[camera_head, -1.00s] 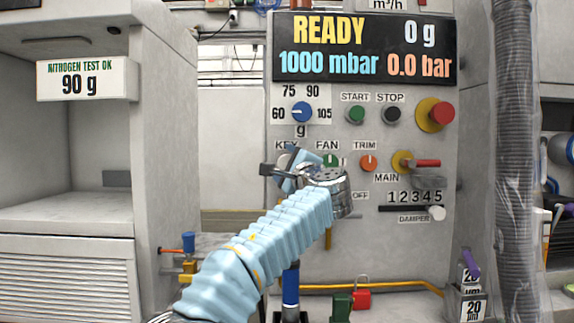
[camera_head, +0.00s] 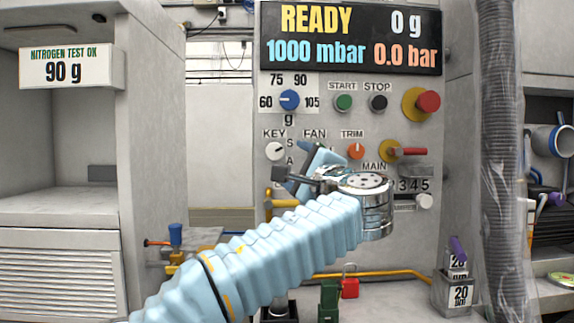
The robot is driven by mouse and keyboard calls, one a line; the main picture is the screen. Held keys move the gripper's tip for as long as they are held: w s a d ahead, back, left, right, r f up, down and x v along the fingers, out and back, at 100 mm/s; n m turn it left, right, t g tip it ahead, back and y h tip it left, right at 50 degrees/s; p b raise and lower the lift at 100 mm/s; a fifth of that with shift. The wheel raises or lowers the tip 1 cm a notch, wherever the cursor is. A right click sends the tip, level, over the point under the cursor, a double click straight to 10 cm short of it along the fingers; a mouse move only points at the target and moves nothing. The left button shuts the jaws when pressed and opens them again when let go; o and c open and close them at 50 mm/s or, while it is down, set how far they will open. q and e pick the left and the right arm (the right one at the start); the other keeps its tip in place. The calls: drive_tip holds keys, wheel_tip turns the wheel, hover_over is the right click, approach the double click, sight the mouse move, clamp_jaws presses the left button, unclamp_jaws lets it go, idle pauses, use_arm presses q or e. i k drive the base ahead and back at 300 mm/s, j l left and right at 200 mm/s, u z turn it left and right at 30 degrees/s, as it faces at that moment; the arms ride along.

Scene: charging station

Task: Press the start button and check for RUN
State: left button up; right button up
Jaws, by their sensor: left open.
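The green start button (camera_head: 344,102) sits under the START label on the grey control panel (camera_head: 400,235), left of the black stop button (camera_head: 378,102). The display (camera_head: 350,38) above reads READY, 0 g, 1000 mbar and 0.0 bar. My left gripper (camera_head: 290,178) is open in front of the panel, below and left of the start button and apart from it. It covers the FAN knob, and my wrist covers part of the damper scale. My right gripper is not in view.
A blue dial (camera_head: 289,100), a white key switch (camera_head: 275,151), an orange trim knob (camera_head: 356,151), a red main handle (camera_head: 405,152) and a red emergency button (camera_head: 428,101) are on the panel. A wrapped column (camera_head: 505,170) stands to the right.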

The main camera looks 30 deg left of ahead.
sight(343, 102)
drive_tip(key=k+l, duration=0.2)
drive_tip(key=l, duration=0.2)
drive_tip(key=k+l, duration=0.2)
drive_tip(key=l, duration=0.2)
drive_tip(key=k+l, duration=0.2)
drive_tip(key=l, duration=0.15)
